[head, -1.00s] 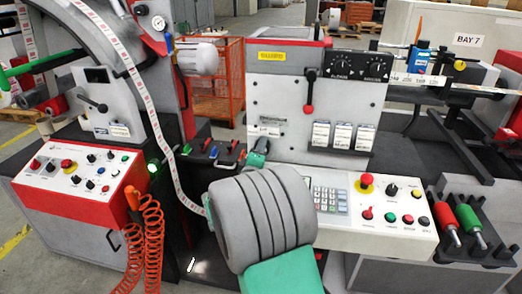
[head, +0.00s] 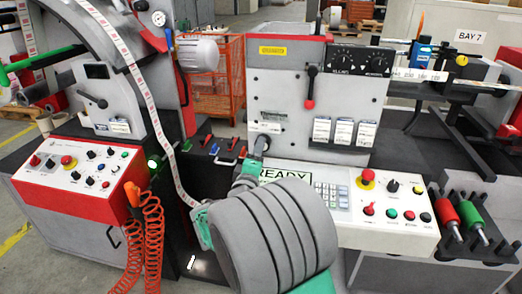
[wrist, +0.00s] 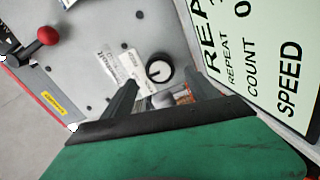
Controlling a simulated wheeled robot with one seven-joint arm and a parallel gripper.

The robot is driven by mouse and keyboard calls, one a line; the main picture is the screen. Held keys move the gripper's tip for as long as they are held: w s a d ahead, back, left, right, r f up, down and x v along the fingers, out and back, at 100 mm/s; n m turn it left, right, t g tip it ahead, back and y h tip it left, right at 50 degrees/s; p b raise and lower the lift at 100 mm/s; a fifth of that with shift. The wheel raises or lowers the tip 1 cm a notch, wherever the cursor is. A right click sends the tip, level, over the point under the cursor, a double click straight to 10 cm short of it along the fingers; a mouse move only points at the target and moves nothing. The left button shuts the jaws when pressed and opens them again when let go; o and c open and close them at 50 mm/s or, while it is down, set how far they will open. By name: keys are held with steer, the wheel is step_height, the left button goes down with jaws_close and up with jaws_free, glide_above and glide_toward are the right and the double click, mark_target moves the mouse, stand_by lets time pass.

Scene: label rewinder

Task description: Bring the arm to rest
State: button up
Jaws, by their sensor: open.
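My gripper (head: 246,172) is in front of the rewinder's grey front panel (head: 285,92), at the left of the READY display (head: 283,180). My thick grey arm hides its lower side and part of the control desk. In the wrist view my gripper (wrist: 160,75) has its two dark fingers spread apart, with nothing held between them. A round black knob with a pale face (wrist: 158,69) shows beyond the fingers. I cannot tell how far it is from them.
The display (wrist: 262,60) is close on the right in the wrist view. A red-ball lever (head: 310,103) stands out from the panel. The control desk (head: 330,207) and a rack with red (head: 446,213) and green rollers stand to the right. A label web (head: 150,95) runs down at left.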

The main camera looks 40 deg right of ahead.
steer(key=v, duration=0.2)
steer(key=shift+s+a, duration=0.2)
steer(key=shift+a, duration=0.05)
